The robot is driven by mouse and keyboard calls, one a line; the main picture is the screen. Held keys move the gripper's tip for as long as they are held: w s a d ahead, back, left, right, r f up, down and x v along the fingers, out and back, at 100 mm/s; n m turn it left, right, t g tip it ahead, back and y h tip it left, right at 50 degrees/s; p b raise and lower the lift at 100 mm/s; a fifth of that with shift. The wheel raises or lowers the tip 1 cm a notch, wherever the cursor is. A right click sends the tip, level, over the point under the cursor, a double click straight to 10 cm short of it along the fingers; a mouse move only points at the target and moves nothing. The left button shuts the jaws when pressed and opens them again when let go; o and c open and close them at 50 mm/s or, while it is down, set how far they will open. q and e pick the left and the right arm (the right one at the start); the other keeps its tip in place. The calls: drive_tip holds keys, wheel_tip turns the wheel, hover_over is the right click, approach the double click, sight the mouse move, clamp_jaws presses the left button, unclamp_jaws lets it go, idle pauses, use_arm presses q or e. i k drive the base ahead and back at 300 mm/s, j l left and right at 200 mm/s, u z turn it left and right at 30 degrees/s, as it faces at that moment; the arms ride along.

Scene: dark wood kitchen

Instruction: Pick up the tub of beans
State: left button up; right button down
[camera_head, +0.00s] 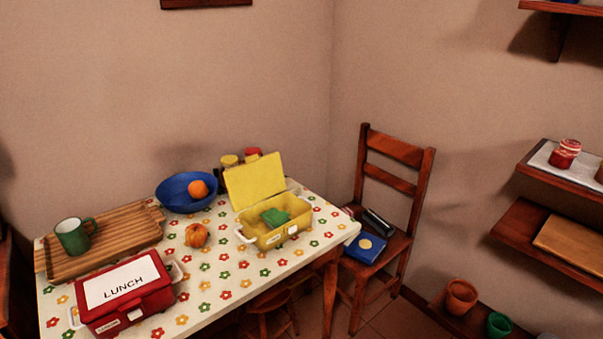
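Nothing in view can be clearly read as the tub of beans. A small red and white container (566,153) stands on the upper wall shelf at the right; its label is too small to read. Jars with yellow lids (229,160) and a red lid (252,151) stand at the back of the table, partly hidden by the raised lid of the yellow lunch box (262,236). Neither of my grippers is in view.
The flowered table (222,278) holds a red lunch box (125,294), wooden tray (118,250), green mug (73,238), blue bowl (176,192) and an orange fruit (197,235). A chair (398,183) stands right of it. Pots (461,296) sit low at the right.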

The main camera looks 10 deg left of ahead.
sight(273, 219)
drive_tip(key=i+l+u, duration=0.5)
drive_tip(key=i+l, duration=0.2)
drive_tip(key=i+l+u, duration=0.25)
drive_tip(key=l, duration=0.25)
drive_tip(key=i+l+u, duration=0.25)
drive_tip(key=l, duration=0.25)
